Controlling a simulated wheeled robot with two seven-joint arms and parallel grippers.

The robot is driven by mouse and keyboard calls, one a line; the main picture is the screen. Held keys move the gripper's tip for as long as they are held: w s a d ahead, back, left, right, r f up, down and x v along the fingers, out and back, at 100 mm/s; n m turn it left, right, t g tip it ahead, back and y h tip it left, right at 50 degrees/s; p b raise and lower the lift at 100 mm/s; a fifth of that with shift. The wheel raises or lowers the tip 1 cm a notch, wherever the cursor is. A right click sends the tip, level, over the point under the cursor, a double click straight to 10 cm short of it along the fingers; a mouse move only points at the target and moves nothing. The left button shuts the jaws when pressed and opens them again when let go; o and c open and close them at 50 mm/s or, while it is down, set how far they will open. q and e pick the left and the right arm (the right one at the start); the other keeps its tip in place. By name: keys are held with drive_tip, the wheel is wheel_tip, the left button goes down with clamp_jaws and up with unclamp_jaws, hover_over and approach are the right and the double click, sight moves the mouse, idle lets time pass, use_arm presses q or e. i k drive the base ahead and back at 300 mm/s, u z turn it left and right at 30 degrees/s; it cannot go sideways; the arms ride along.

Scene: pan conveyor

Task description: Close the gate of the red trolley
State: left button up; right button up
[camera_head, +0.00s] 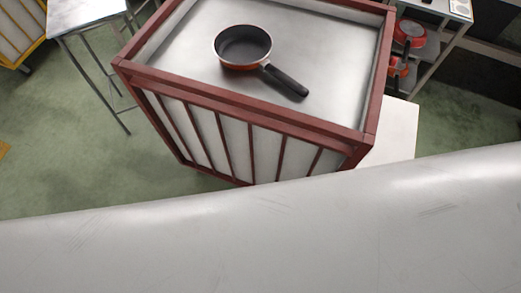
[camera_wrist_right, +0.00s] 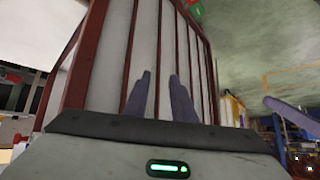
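The red trolley (camera_head: 245,107) stands ahead in the head view, with a dark red frame and pale panels behind red upright bars. A metal top inside its rim carries a black-and-orange frying pan (camera_head: 243,48) with a black handle pointing lower right. I cannot tell which side is the gate or how far it stands open. In the right wrist view, my right gripper (camera_wrist_right: 160,76) has two purple-grey fingers apart with nothing between them. They point toward the barred side of the trolley (camera_wrist_right: 128,50); contact cannot be judged. My left gripper is out of view.
A metal table (camera_head: 85,14) stands at the left, with a yellow-framed trolley (camera_head: 20,35) beyond it. A shelf (camera_head: 425,50) with red pots is at the upper right. A smooth grey surface hides the bottom of the head view.

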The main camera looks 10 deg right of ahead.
sight(395, 142)
drive_tip(key=z, duration=2.5)
drive_tip(key=k, duration=0.8)
drive_tip(key=u, duration=0.8)
drive_tip(key=i, duration=0.45)
